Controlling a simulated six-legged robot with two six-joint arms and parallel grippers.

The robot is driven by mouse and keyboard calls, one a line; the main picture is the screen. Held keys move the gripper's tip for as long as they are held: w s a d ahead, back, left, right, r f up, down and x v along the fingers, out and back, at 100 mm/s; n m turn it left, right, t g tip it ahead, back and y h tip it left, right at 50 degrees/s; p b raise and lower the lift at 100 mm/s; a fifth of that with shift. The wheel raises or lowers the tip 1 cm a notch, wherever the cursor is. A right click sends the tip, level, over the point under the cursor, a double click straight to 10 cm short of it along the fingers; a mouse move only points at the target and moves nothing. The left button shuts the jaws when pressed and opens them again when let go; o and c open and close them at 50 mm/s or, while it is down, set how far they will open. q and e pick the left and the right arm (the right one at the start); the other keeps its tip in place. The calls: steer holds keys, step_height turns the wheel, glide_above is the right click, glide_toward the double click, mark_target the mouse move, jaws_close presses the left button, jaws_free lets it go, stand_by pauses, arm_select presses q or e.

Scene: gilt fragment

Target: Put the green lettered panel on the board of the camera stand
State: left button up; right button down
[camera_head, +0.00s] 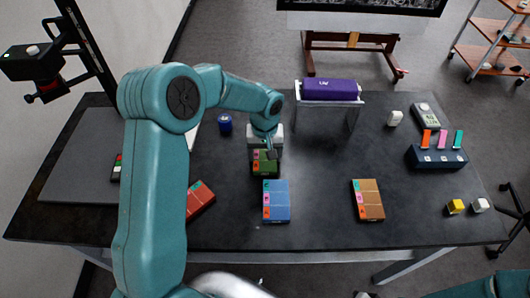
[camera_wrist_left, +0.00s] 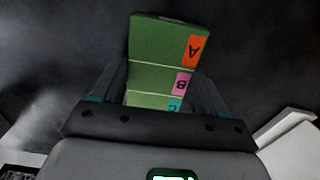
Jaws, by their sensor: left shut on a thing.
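The green lettered panel (camera_head: 265,170) is at the middle of the dark table, just behind the blue lettered panel. In the left wrist view the green panel (camera_wrist_left: 155,50) shows orange A, pink B and teal C tabs along one side. My left gripper (camera_head: 265,153) points down and is shut on it; the fingers (camera_wrist_left: 155,92) stand on either side of the panel. I cannot tell whether the panel touches the table. The camera stand's grey board (camera_head: 75,165) lies at the left, partly hidden by my left arm. The camera (camera_head: 32,62) is above it. My right gripper is out of view.
Red (camera_head: 200,199), blue (camera_head: 276,201) and brown (camera_head: 368,200) lettered panels lie along the front. A blue jar (camera_head: 225,124) stands behind. A purple roll (camera_head: 330,89) rests on a clear stand. A blue slotted block (camera_head: 437,157) and small cubes are at the right.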

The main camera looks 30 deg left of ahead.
arm_select(q)
steer(key=shift+s, duration=0.1)
steer(key=shift+f, duration=0.2)
steer(key=o, duration=1.1)
